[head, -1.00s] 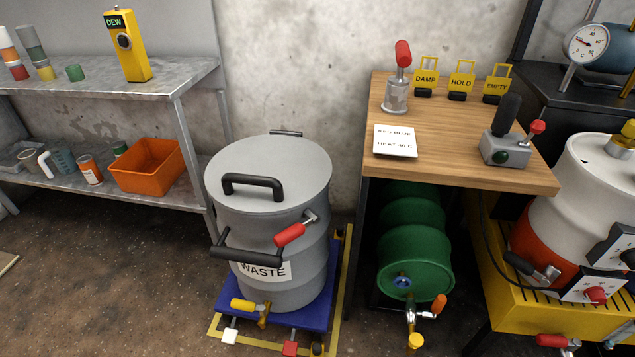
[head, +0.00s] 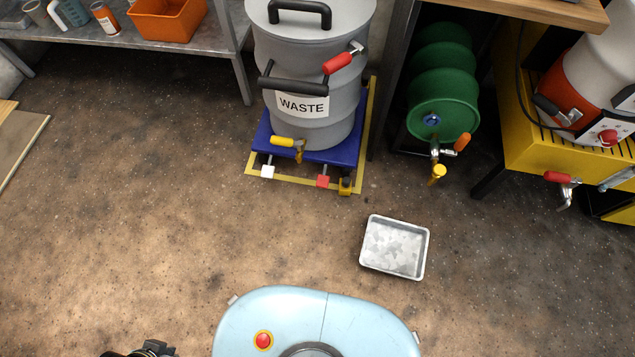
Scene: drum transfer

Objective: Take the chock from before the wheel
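A small dark yellow chock (head: 345,187) sits on the floor at the front right corner of the blue dolly (head: 335,157), over the yellow floor marking. It appears to be against the front right wheel, which is mostly hidden. The grey WASTE drum (head: 312,127) stands upright on the dolly. Part of what seems to be my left gripper (head: 150,350) shows at the bottom left edge, far from the chock; its fingers cannot be made out. My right gripper is not in view.
A white pedal (head: 267,172) and a red pedal (head: 322,181) stick out at the dolly's front. A shallow metal tray (head: 394,247) lies on the floor ahead. A green drum (head: 440,105) with a tap is right of the dolly. The floor left and front is clear.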

